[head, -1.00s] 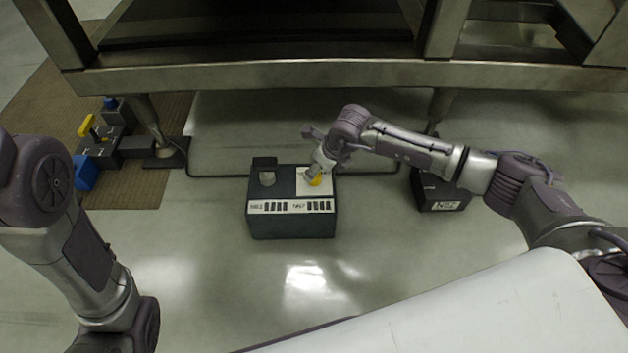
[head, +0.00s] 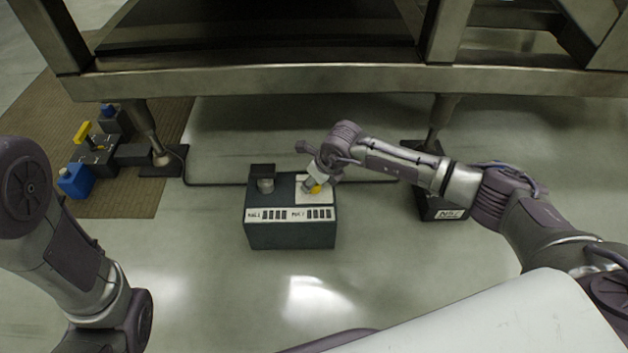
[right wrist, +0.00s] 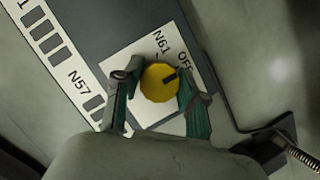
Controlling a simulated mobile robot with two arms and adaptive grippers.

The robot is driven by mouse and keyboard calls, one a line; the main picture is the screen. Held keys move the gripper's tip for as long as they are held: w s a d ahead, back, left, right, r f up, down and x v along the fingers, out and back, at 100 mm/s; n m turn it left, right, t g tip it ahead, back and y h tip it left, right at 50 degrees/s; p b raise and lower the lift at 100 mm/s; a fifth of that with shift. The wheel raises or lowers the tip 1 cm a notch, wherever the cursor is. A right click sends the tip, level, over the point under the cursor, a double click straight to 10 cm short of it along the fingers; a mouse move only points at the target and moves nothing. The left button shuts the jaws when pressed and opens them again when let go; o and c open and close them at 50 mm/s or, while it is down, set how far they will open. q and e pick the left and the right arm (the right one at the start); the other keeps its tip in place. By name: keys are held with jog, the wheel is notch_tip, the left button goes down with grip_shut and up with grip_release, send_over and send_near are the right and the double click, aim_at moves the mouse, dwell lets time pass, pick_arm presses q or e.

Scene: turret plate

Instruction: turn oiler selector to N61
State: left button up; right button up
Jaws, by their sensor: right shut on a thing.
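The oiler box (head: 290,236) is dark with a pale label strip and stands on the floor in the head view. On its top right is a white plate (right wrist: 145,55) with a yellow selector knob (right wrist: 157,88). The plate reads N61 and OFF, and the knob's dark mark points to the upper right, nearer OFF than N61. My right gripper (right wrist: 155,92) is shut on the knob, a finger on either side; in the head view it (head: 313,184) hides part of the knob. My left arm shows at the left, but its gripper is out of view.
A grey knob (head: 266,185) is on the box's left half. Another dark box (head: 440,208) stands at the right behind my right arm. Blue and yellow fittings (head: 75,180) sit on a brown mat at left. Floor in front is clear.

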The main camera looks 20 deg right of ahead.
jog(key=shift+c, duration=0.5)
jog(key=shift+n, duration=0.4)
jog(key=shift+n+g+y, duration=0.3)
jog(key=shift+n+y, duration=0.1)
jog(key=shift+n, duration=0.6)
jog(key=n, duration=0.2)
jog(key=shift+n+g+y, duration=0.3)
jog(key=shift+g, duration=0.1)
jog(key=n+g+b, duration=0.1)
jog(key=n, duration=0.2)
jog(key=shift+f+n+y, duration=0.15)
jog(key=shift+n+y, duration=0.15)
jog(key=shift+n+g+b, duration=0.6)
jog(key=shift+n+b, duration=0.4)
jog(key=shift+n, duration=0.4)
